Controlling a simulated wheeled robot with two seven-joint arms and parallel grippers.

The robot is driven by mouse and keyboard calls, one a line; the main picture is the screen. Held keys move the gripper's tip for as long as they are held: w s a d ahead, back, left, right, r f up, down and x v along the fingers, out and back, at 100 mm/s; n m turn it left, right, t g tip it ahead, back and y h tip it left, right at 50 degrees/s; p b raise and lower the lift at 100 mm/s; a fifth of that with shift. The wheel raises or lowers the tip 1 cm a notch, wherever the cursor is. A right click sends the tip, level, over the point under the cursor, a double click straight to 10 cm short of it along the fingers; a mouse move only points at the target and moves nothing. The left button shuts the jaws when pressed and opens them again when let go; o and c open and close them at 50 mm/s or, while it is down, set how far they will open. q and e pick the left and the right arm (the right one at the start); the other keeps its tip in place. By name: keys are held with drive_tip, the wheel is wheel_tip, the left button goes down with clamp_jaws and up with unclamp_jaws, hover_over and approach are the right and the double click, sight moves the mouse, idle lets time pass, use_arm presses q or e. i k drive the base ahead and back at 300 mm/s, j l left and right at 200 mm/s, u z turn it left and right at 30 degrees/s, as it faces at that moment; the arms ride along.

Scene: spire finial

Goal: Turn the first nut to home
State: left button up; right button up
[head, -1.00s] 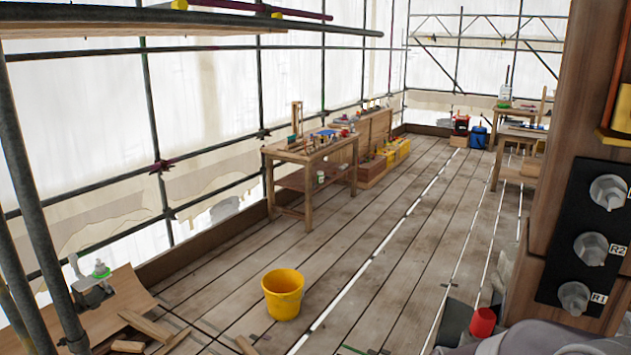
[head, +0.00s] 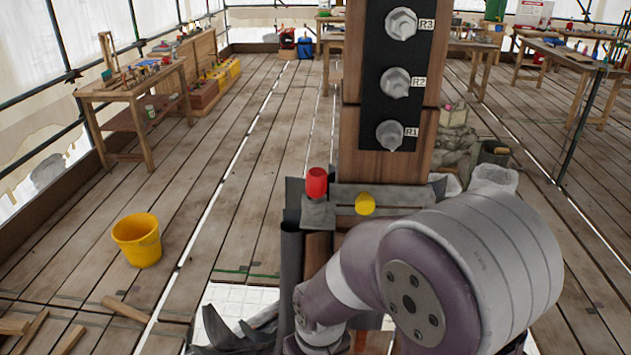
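In the head view a wooden post (head: 388,165) stands upright near the middle, with a black plate (head: 376,110) on its face. Three grey metal nuts sit on the plate in a column: the top nut labelled R3 (head: 401,24), the middle nut labelled R2 (head: 395,83) and the lowest nut labelled R1 (head: 389,135). I cannot tell which is called first, or how far any is turned. One of my arms, purple and grey, crosses the lower right, in front of the post's foot. I see no fingertips of either gripper, and nothing touches the nuts.
A red cap (head: 317,183) and a yellow knob (head: 365,204) show at the post's foot. A yellow bucket (head: 137,240) stands on the plank floor at left. Workbenches (head: 130,103) stand farther back. A dark scaffold pole (head: 583,125) rises at right. The floor left of the post is mostly open.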

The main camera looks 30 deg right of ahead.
sight(388, 128)
drive_tip(key=l+z, duration=0.15)
drive_tip(key=z, duration=0.2)
drive_tip(key=l+z, duration=0.2)
drive_tip(key=z, duration=0.15)
drive_tip(key=l+z, duration=0.2)
drive_tip(key=z, duration=0.15)
drive_tip(key=l, duration=0.25)
